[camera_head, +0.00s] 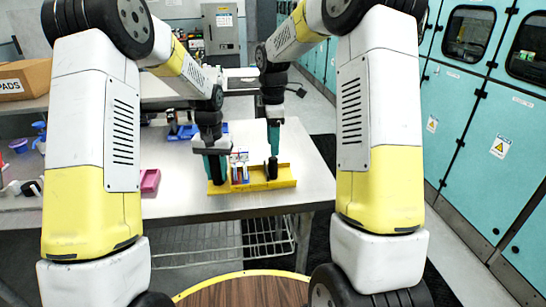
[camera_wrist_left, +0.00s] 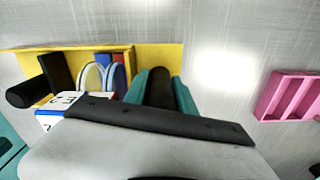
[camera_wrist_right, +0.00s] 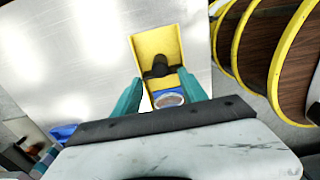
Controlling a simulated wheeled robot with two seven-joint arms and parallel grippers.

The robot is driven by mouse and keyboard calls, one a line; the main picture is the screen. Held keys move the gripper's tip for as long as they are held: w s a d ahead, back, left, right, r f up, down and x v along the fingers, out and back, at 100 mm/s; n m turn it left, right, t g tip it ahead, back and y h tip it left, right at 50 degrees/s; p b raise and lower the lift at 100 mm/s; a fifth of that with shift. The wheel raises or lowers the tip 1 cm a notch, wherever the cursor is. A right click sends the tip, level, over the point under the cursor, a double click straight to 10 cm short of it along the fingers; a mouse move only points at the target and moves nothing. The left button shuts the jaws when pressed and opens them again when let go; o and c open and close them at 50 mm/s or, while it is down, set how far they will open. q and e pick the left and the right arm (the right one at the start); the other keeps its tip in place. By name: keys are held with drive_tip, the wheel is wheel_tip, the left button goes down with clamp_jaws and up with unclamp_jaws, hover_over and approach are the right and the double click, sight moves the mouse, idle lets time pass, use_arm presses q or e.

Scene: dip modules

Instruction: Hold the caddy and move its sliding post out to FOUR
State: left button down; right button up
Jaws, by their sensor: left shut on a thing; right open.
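The yellow caddy (camera_head: 283,183) lies on the table, and also shows in the left wrist view (camera_wrist_left: 143,52) and right wrist view (camera_wrist_right: 142,47). My left gripper (camera_head: 215,172) is shut on a dark upright grip (camera_wrist_left: 161,88) at the caddy's left end. A black post (camera_head: 272,169) stands in the caddy's right part; it shows with a dark crosspiece in the right wrist view (camera_wrist_right: 160,65). My right gripper (camera_head: 273,140) is open above the post, its fingers apart. Red, blue and white items (camera_head: 239,168) stand mid-caddy. I cannot read the marking FOUR.
A pink tray (camera_head: 150,180) lies left of the caddy. The table (camera_head: 215,207) is clear in front of the caddy. Teal cabinets (camera_head: 480,130) stand at right.

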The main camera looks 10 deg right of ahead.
drive_tip(key=shift+r, duration=1.45)
use_arm(q)
drive_tip(key=c, duration=1.4)
unclamp_jaws()
drive_tip(key=shift+r, duration=3.75)
